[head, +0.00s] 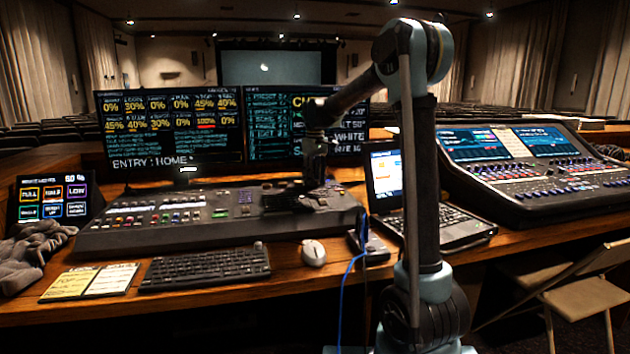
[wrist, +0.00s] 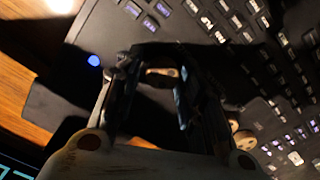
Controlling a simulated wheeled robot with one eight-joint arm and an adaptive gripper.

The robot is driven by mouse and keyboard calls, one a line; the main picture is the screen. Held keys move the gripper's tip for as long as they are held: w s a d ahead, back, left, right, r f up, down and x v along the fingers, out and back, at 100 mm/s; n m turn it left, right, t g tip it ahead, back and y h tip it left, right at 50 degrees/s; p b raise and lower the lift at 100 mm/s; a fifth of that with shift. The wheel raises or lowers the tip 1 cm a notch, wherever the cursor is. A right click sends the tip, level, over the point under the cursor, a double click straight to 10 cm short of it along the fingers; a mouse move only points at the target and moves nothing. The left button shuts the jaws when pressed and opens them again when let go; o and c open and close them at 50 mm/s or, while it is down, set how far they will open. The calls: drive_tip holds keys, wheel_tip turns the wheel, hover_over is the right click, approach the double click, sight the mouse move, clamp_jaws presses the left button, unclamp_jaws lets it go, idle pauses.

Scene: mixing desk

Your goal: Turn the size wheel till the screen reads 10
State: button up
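The lighting desk (head: 150,222) stands on the wooden table below two dark screens. The right screen (head: 275,130) shows large lines partly hidden by my arm; I cannot read a full size value. My gripper (head: 312,190) is low over the desk's right part, pointing down. In the wrist view my gripper (wrist: 155,85) has its two dark fingers apart, with a small tan wheel top (wrist: 162,73) showing between them. I cannot tell whether the fingers touch it, or whether it is the size wheel. A second tan wheel (wrist: 244,138) shows outside the right finger.
The left screen (head: 170,130) shows percentages and "ENTRY : HOME". A laptop (head: 390,180) and a second console (head: 530,165) stand to the right. A keyboard (head: 205,268), a mouse (head: 313,252) and a paper card (head: 90,282) lie in front of the desk.

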wheel_tip(320, 180, up, 12)
idle(0.8)
drive_tip(key=shift+f, duration=0.1)
